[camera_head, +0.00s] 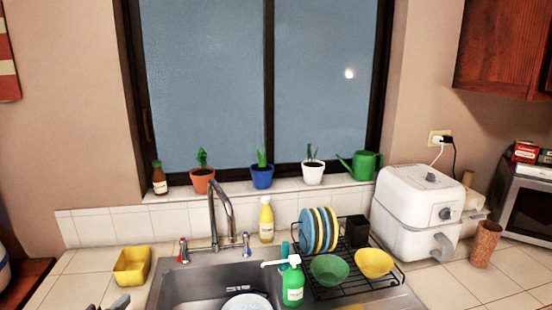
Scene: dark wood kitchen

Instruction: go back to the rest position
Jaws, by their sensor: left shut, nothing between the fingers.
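My left gripper (118,303) just enters at the bottom edge of the head view, left of the sink. Only a small grey part of it shows, over the tiled counter. It is shut and empty, apart from the yellow container behind it. My right gripper is not in view.
The sink (178,285) holds a plate (246,303); a faucet (214,220) stands behind it. A yellow container (132,266) is on the left counter. A green soap bottle (292,287), dish rack (384,282) and white air fryer (412,215) stand to the right.

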